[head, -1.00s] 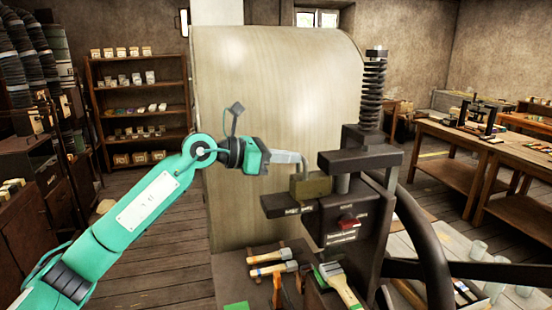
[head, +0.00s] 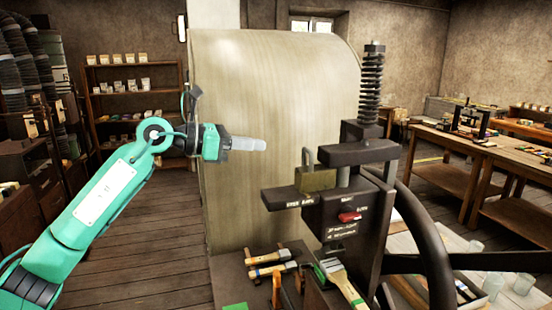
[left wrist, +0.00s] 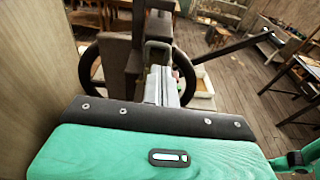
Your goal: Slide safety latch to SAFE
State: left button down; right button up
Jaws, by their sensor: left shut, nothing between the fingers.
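The dark press (head: 350,195) stands right of centre in the head view. A small red piece (head: 349,217), which looks like the safety latch, sits on its front below a small light label; I cannot read its setting. A brass padlock-like block (head: 316,178) with an upright shackle stands on the press's plate (head: 284,198). My left gripper (head: 264,144) is shut and empty, pointing right, up and to the left of the block and apart from it. Its fingers (left wrist: 162,86) also show in the left wrist view, pointing toward the press. My right gripper is not in view.
A big pale curved panel (head: 270,90) stands behind the gripper and press. The dark handwheel (head: 432,250) curves at the press's right. Hammers (head: 268,257) and a brush (head: 340,280) lie below the plate. Air around the gripper's tip is free.

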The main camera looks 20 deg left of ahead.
pick_arm(q)
jog(key=b+v, duration=0.1)
jog(key=v, duration=0.3)
jog(key=shift+w+a, duration=0.15)
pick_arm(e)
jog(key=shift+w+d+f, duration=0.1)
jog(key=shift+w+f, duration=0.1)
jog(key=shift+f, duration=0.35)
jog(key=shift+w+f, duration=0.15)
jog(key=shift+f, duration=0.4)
pick_arm(q)
jog(key=shift+a, duration=0.1)
